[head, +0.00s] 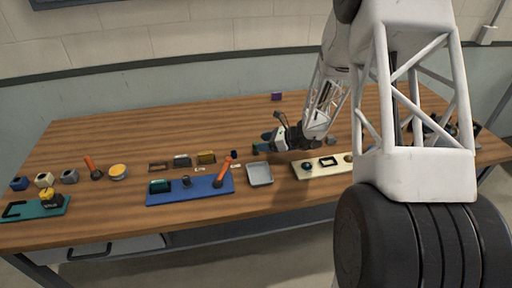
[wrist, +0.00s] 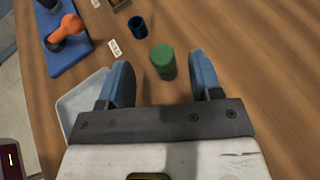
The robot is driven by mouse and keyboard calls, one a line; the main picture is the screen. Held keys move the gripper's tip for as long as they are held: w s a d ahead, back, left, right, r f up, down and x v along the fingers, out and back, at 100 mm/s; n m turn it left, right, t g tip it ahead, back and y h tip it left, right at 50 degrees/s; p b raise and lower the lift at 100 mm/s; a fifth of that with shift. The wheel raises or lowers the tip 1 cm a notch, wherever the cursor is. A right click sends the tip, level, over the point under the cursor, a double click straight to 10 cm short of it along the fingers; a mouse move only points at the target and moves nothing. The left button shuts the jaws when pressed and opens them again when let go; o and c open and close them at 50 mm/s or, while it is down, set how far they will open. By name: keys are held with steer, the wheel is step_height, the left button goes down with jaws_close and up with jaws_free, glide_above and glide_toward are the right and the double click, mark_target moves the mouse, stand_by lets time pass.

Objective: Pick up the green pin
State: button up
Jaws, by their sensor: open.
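The green pin (wrist: 162,60) is a short upright cylinder on the wooden table, seen from above in the wrist view. My gripper (wrist: 164,76) is open, with one blue finger on each side of the pin's line. The pin shows in the gap between the fingers, around their tips, and I see no contact. In the head view my gripper (head: 262,143) is low over the middle of the table. There the pin is small and hard to tell apart from the fingers.
A dark blue hollow cylinder (wrist: 138,27) stands just beyond the pin. A grey tray (head: 259,183) is close to the left finger. A blue board (head: 203,195) with an orange-handled part lies farther left, and a cream board (head: 313,174) lies right. The table behind my gripper is mostly clear.

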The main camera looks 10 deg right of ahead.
steer(key=shift+w+a+f, duration=0.1)
steer(key=shift+a+f, duration=0.05)
steer(key=shift+a, duration=0.05)
steer(key=shift+x, duration=2.6)
steer(key=shift+w+f, duration=0.1)
steer(key=shift+f, duration=0.05)
steer(key=shift+d, duration=0.1)
steer(key=shift+c, duration=0.2)
steer(key=c, duration=0.9)
steer(key=shift+r, duration=0.2)
steer(key=shift+c, duration=0.2)
